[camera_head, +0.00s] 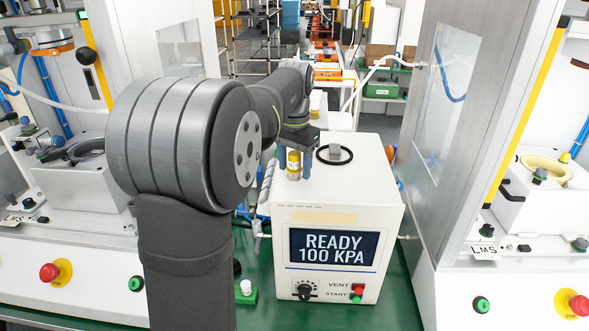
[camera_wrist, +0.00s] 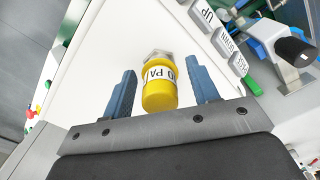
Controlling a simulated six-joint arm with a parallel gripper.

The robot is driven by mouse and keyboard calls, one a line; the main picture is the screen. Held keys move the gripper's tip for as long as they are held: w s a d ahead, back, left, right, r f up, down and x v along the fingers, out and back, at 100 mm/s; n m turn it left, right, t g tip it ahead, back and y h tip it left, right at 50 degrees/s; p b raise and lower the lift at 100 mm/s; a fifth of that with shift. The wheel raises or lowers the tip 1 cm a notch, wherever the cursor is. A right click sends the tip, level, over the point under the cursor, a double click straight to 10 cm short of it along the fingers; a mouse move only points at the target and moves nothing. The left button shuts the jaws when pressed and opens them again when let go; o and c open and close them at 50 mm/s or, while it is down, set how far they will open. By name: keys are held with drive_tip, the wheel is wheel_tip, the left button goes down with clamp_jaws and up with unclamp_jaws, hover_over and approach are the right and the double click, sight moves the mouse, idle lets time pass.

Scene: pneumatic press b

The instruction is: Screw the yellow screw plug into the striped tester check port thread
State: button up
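The yellow screw plug (camera_head: 293,163) is upright at the top of the white tester box (camera_head: 335,270), at its left back part. In the wrist view the plug (camera_wrist: 160,95) has a white label band with dark letters and a grey metal hex part (camera_wrist: 158,56) at its far end. My gripper (camera_head: 294,174) is over the plug, with one blue finger on each side. In the wrist view my gripper (camera_wrist: 162,74) is open, with a gap between each finger and the plug. I cannot make out a striped check port or its thread.
A black ring with a grey block (camera_head: 335,153) is on the tester top, right of the plug. The tester screen (camera_head: 333,248) reads READY 100 KPA. White machines stand on both sides; an open door panel (camera_head: 440,120) is close on the right.

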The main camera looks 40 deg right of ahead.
wheel_tip(320, 180, up, 17)
drive_tip(key=a+f+n, duration=0.1)
drive_tip(key=a+n, duration=0.1)
drive_tip(key=a, duration=0.8)
drive_tip(key=s+a+f+n+t+h, duration=0.1)
drive_tip(key=s+a+f+n+t, duration=0.15)
drive_tip(key=s+a+f, duration=0.55)
drive_tip(key=s+a+f+n+t+h, duration=0.1)
drive_tip(key=s+a+f+n, duration=0.15)
drive_tip(key=a+f, duration=0.7)
drive_tip(key=s+a+f+n+t, duration=0.1)
drive_tip(key=s+a+f+n, duration=0.2)
drive_tip(key=s+a+f, duration=0.3)
drive_tip(key=a+f, duration=0.3)
drive_tip(key=f, duration=0.1)
drive_tip(key=shift+s+a, duration=0.2)
drive_tip(key=shift+s, duration=0.1)
drive_tip(key=shift+t, duration=0.25)
